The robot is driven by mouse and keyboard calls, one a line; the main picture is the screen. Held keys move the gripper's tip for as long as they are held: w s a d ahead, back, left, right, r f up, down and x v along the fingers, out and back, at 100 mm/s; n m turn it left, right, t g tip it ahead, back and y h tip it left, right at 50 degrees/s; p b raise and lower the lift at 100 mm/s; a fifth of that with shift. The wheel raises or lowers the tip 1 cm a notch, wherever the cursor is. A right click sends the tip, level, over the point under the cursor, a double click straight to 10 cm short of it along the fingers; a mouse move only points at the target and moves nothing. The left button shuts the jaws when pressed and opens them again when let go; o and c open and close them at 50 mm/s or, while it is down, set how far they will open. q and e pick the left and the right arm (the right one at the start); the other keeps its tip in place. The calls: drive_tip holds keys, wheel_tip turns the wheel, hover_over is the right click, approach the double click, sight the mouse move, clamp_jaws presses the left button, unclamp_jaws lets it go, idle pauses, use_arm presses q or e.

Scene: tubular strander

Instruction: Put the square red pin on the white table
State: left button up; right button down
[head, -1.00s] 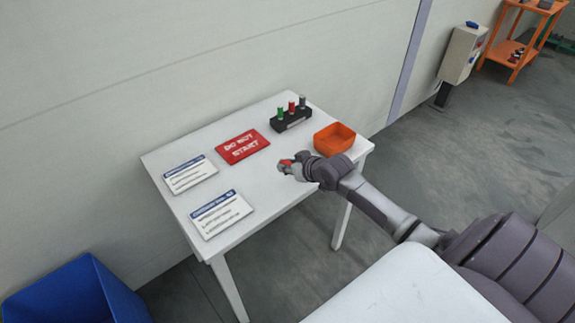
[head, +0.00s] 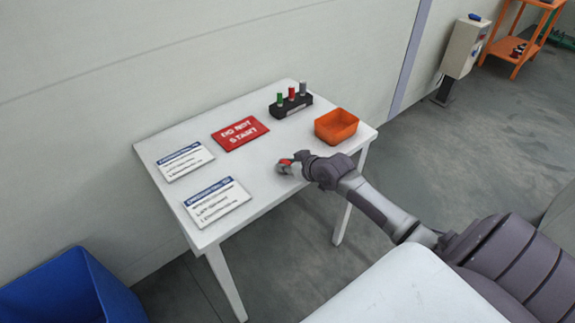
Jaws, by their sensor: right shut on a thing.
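The white table (head: 258,182) stands against the wall. My right gripper (head: 287,165) is over the table's front right part, shut on a small red thing, the red pin (head: 285,161). The fingers hide most of the pin, so its square shape cannot be made out. Whether it touches the tabletop cannot be told. My left gripper is not in view.
A black holder (head: 291,107) with green, red and grey pegs stands at the table's back. An orange bin (head: 336,126) is at the right corner. A red sign (head: 240,134) and two white cards (head: 217,201) lie on the left. The table's middle is clear.

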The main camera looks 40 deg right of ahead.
drive_tip(key=c, duration=0.9)
unclamp_jaws()
drive_tip(key=v, duration=1.2)
drive_tip(key=s+d+f+m+g+h, duration=0.15)
drive_tip(key=s+f, duration=0.45)
drive_tip(key=f, duration=0.9)
drive_tip(key=s+d+f+g+h, duration=0.1)
drive_tip(key=s+f+g, duration=0.35)
drive_tip(key=f, duration=1.15)
drive_tip(key=s+a+f+n+g, duration=0.1)
drive_tip(key=s+a+f, duration=0.5)
drive_tip(key=s, duration=0.3)
drive_tip(key=s+a+f+n+g+y, duration=0.1)
drive_tip(key=s+a+f, duration=0.4)
drive_tip(key=s, duration=0.5)
drive_tip(key=s+a+f+n+g, duration=0.1)
drive_tip(key=s+a+f+g, duration=0.1)
drive_tip(key=s+a+f, duration=0.4)
drive_tip(key=s+f, duration=0.2)
drive_tip(key=s, duration=0.2)
drive_tip(key=shift+s+a+f+y, duration=0.2)
drive_tip(key=shift+a+f+y, duration=0.05)
drive_tip(key=shift+a+y, duration=0.1)
